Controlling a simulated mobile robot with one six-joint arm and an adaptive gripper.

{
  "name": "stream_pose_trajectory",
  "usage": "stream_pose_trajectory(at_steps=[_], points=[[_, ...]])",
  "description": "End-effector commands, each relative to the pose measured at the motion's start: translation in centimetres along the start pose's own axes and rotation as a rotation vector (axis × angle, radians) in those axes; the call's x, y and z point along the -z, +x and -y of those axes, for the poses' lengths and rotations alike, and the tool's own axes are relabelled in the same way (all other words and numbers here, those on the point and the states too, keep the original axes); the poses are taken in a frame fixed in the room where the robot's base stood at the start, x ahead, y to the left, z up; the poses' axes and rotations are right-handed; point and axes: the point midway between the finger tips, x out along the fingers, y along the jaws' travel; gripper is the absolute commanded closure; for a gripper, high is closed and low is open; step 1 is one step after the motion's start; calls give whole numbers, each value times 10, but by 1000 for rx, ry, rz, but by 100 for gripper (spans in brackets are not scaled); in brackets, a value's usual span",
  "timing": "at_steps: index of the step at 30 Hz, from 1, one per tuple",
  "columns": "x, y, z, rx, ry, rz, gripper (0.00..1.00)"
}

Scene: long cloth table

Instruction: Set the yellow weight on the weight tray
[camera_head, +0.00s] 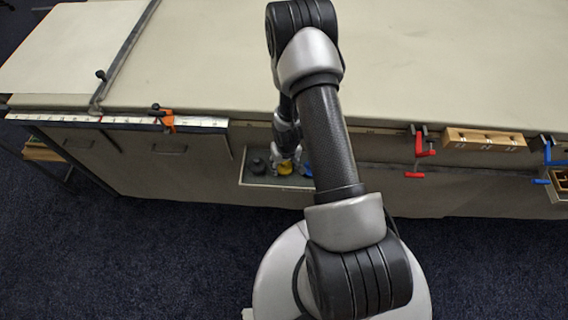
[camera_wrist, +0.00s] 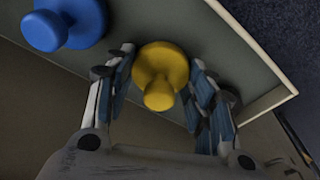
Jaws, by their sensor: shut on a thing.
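The yellow weight (camera_wrist: 160,68) is a round disc with a knob, between the two fingers of my gripper (camera_wrist: 158,80) in the wrist view. The fingers are shut on its sides. In the head view the yellow weight (camera_head: 285,168) shows small beside my gripper (camera_head: 288,158), at the weight tray (camera_head: 262,185) on the table's near side. The tray's grey floor and pale rim (camera_wrist: 272,101) show around the weight in the wrist view. I cannot tell whether the weight touches the tray floor.
Red clamps (camera_head: 420,152), a wooden block (camera_head: 485,139) and an orange clamp (camera_head: 167,121) sit along the table edge. The cloth tabletop (camera_head: 440,60) is mostly clear.

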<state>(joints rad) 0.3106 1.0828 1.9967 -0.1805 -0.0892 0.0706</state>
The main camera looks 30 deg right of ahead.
Motion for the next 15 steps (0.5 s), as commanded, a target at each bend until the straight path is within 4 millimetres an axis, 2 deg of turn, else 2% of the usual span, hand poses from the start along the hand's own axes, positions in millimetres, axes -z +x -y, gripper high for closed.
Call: stream_pose_trajectory(at_steps=[10,15], points=[[0,1,0,0,0,0,30],[0,1,0,0,0,0,30]])
